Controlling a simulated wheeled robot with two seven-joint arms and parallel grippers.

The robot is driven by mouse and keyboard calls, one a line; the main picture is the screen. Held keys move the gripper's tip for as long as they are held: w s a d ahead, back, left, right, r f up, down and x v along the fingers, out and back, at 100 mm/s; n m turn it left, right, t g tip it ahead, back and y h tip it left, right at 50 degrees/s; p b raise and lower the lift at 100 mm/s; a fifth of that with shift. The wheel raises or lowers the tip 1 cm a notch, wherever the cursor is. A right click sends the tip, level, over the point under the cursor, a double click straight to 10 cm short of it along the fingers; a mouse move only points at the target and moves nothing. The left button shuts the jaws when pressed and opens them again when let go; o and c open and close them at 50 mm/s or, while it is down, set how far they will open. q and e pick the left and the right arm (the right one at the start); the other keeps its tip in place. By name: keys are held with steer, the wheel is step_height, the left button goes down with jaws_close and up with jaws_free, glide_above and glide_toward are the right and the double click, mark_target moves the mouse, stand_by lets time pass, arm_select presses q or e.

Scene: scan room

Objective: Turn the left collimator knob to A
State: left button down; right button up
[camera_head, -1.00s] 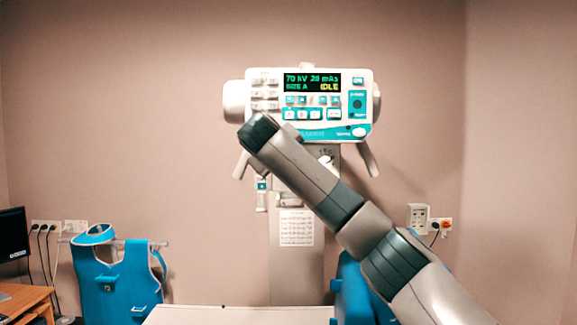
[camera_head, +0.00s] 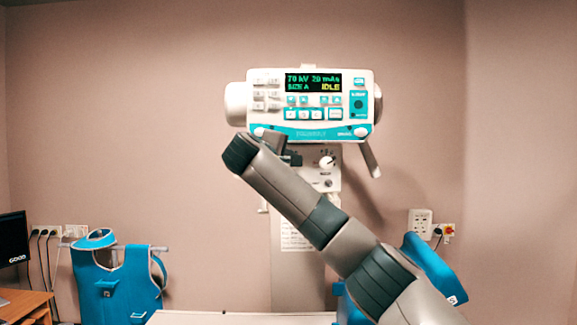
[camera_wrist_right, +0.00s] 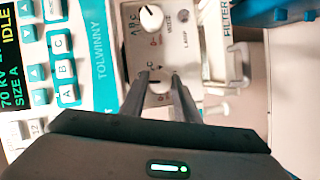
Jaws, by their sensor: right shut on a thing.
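The collimator face (camera_head: 336,178) is a pale panel under the control console. The left collimator knob (camera_wrist_right: 160,87) is white and sits between the fingers of my right gripper (camera_wrist_right: 160,77) in the right wrist view. The fingers are shut on it, and they hide where it points. In the head view my right gripper (camera_head: 290,157) covers this knob. The right knob (camera_head: 327,162) is white and free; it also shows at the top of the right wrist view (camera_wrist_right: 151,18), beside letters A B C. My left gripper is out of view.
The console (camera_head: 310,104) sits just above the gripper; its screen reads 70 kV, SIZE A, IDLE. A handle (camera_head: 370,158) hangs at its right. A blue apron (camera_head: 118,285) hangs at left. A pale table top (camera_head: 235,318) lies below.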

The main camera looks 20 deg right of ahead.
steer(key=shift+f, duration=0.1)
steer(key=o, duration=1)
steer(key=shift+a, duration=0.1)
steer(key=shift+o, duration=0.2)
steer(key=shift+s, duration=0.1)
steer(key=b+v, duration=0.9)
steer(key=v, duration=0.8)
steer(key=shift+a, duration=0.15)
